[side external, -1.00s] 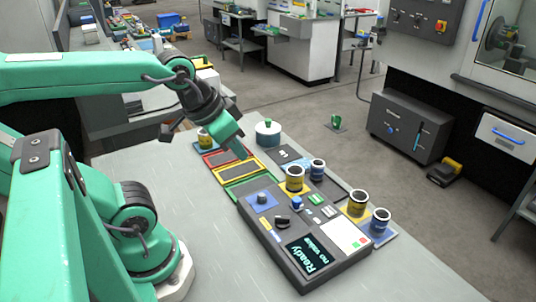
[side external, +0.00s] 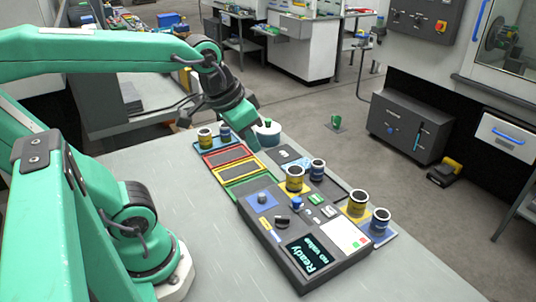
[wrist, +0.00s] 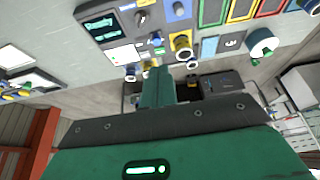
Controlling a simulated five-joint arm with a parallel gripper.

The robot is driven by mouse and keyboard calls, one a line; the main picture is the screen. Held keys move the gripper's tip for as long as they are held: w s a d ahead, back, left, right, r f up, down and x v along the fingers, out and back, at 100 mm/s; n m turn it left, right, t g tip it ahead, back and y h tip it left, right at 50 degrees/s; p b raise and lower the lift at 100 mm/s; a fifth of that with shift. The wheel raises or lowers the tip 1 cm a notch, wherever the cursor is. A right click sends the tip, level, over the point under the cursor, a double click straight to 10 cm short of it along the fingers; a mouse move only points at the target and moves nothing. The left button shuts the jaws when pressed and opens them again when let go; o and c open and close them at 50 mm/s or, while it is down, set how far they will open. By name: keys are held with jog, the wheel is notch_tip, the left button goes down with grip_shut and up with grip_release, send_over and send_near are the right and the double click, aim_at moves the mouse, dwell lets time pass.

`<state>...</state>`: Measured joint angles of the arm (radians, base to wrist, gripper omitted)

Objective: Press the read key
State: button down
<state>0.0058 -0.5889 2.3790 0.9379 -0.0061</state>
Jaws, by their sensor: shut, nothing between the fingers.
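The dark grey console (side external: 318,272) stands on the bench, with a lit display (side external: 309,257) reading "Ready" and "no value". The key labels are too small to read, so I cannot tell which is the read key. My gripper (side external: 253,148) is shut and empty, above the far end of the coloured trays, apart from the console. In the wrist view my gripper (wrist: 154,72) points towards the cans, and the console display (wrist: 102,27) shows at upper left.
Yellow-banded cans (side external: 294,179) and blue-banded cans (side external: 317,169) stand beside the console on mats. Red, yellow and green trays (side external: 247,189) lie beyond it. The bench's near left is clear.

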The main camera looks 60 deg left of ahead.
jog(key=w+g, duration=0.2)
jog(key=w, duration=0.7)
jog(key=g, duration=0.3)
send_over(316, 198)
notch_tip(316, 198, down, 6)
jog(key=shift+f, duration=0.2)
jog(key=shift+f, duration=0.15)
notch_tip(316, 198, down, 14)
jog(key=shift+r, duration=0.1)
dwell(0.5)
